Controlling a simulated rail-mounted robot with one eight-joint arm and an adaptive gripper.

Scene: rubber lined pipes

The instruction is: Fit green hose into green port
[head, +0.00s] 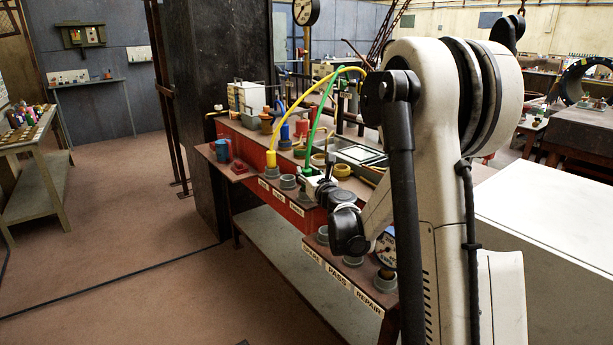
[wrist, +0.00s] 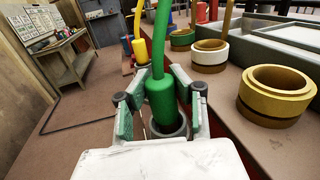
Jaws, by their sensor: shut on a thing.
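The green hose (wrist: 161,60) runs down to a thick green end (wrist: 160,98) between the fingers of my gripper (wrist: 160,92). My gripper is shut on this end and holds it upright. Directly below is a dark grey round port (wrist: 182,131). The green end's lower edge overlaps the port's opening in the wrist view; I cannot tell how deep it sits. No green marking shows on the port. In the head view, the green hose (head: 322,112) arches up from my gripper (head: 309,176) at the bench's front edge.
A yellow hose end (head: 271,158) stands just left of my gripper, with a blue one (head: 285,131) behind. Yellow and white rings (wrist: 278,90) (wrist: 209,56) stand to the right in the wrist view. A gauge (head: 386,248) is near the front. The floor at left is clear.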

